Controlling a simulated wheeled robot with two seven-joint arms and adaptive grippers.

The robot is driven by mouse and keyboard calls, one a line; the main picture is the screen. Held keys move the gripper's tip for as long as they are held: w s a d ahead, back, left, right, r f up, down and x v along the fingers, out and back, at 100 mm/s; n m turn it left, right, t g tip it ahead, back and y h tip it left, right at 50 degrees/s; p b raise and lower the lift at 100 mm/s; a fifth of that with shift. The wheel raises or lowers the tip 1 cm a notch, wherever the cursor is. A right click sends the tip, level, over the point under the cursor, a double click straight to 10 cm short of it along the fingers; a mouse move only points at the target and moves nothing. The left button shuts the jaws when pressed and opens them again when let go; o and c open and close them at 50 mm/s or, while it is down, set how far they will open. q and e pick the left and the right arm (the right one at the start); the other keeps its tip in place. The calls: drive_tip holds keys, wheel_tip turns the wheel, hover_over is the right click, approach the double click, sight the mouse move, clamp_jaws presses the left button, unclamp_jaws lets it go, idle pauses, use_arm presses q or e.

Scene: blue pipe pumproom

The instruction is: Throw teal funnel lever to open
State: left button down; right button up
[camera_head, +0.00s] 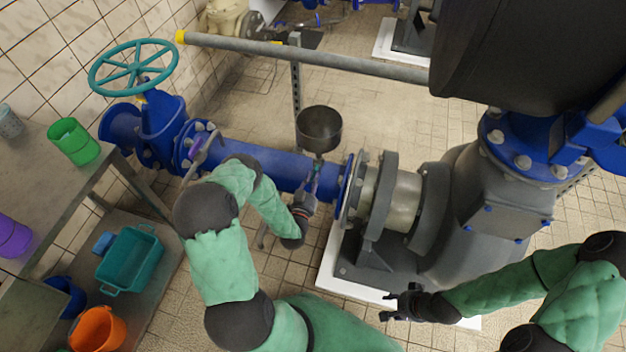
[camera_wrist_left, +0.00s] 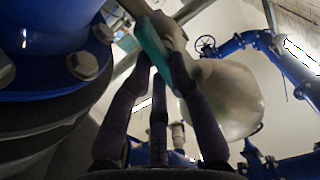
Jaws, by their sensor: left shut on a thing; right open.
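A dark grey funnel (camera_head: 319,130) stands above the blue pipe near the middle of the head view. In the left wrist view the funnel (camera_wrist_left: 228,98) is a pale bowl at the right. The teal lever (camera_wrist_left: 151,45) is a flat strip slanting up beside the funnel's pale stem. My left gripper (camera_head: 310,190) is just below the funnel. In the left wrist view its dark fingers (camera_wrist_left: 160,82) are closed around the lever. The lever is mostly hidden in the head view. My right gripper (camera_head: 395,306) is open and empty, low over the floor by the pump's base.
The blue pipe (camera_head: 275,171) runs across to the grey pump (camera_head: 470,200). A teal handwheel (camera_head: 134,67) is at upper left. A table (camera_head: 40,170) with a green bucket (camera_head: 73,141) stands at left. A grey rail (camera_head: 320,57) crosses behind the funnel.

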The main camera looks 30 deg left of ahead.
use_arm(q)
drive_tip(key=shift+n, duration=1.6)
drive_tip(key=c, duration=1.1)
unclamp_jaws()
drive_tip(key=shift+c, duration=0.2)
drive_tip(key=v, duration=1.2)
drive_tip(key=shift+s, duration=0.1)
